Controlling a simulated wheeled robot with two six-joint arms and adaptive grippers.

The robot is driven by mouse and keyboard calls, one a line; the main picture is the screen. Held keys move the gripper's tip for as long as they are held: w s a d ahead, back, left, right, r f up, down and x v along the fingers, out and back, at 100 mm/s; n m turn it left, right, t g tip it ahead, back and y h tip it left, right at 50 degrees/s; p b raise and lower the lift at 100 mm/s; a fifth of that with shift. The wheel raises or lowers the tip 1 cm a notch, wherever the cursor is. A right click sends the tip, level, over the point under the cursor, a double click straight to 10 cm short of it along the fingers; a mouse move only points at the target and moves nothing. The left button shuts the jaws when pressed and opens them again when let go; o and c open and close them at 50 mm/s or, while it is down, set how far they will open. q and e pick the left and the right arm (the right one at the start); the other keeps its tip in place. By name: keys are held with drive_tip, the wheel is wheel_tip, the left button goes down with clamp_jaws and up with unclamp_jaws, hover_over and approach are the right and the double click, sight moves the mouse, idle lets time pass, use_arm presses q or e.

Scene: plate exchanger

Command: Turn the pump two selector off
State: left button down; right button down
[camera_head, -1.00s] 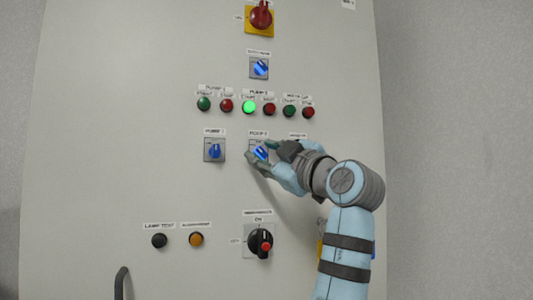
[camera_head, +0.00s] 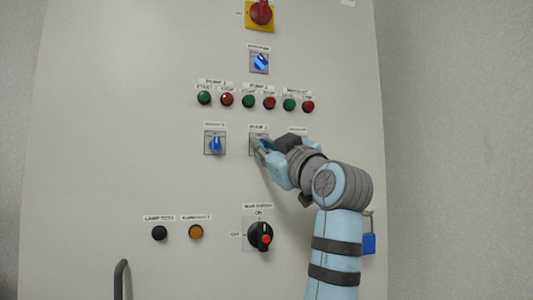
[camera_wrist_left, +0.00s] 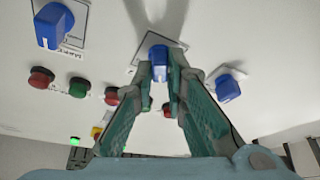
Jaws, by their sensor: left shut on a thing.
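The pump two selector is a blue knob on a grey square plate (camera_head: 253,138) in the middle of the panel. In the head view my left gripper (camera_head: 259,147) covers most of it, so its angle is hard to read. In the left wrist view the blue knob (camera_wrist_left: 158,52) sits between the two green fingertips of the left gripper (camera_wrist_left: 160,76), which are shut on it. The pump two green start button (camera_head: 248,102) is dark. My right gripper is not in view.
A similar blue selector (camera_head: 214,144) is just left of the gripper, and another (camera_head: 260,62) is above. A row of green and red buttons (camera_head: 269,103) lies between. A black rotary switch (camera_head: 260,236) is below. A blue padlock (camera_head: 369,243) hangs behind my forearm.

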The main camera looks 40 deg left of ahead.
use_arm(q)
drive_tip(key=shift+a+f+m+t+h+b, duration=0.15)
drive_tip(key=shift+m+t+h+b, duration=0.45)
drive_tip(key=shift+m, duration=1.35)
drive_tip(key=shift+d+f+m+t+h+b, duration=0.1)
drive_tip(key=shift+m+t+b, duration=0.9)
drive_tip(key=shift+m, duration=0.95)
drive_tip(key=shift+t, duration=0.3)
drive_tip(key=c, duration=1.8)
unclamp_jaws()
drive_tip(key=shift+a, duration=0.1)
drive_tip(key=shift+o, duration=1)
drive_tip(key=shift+a, duration=0.2)
drive_tip(key=shift+d, duration=0.1)
drive_tip(key=v, duration=1.2)
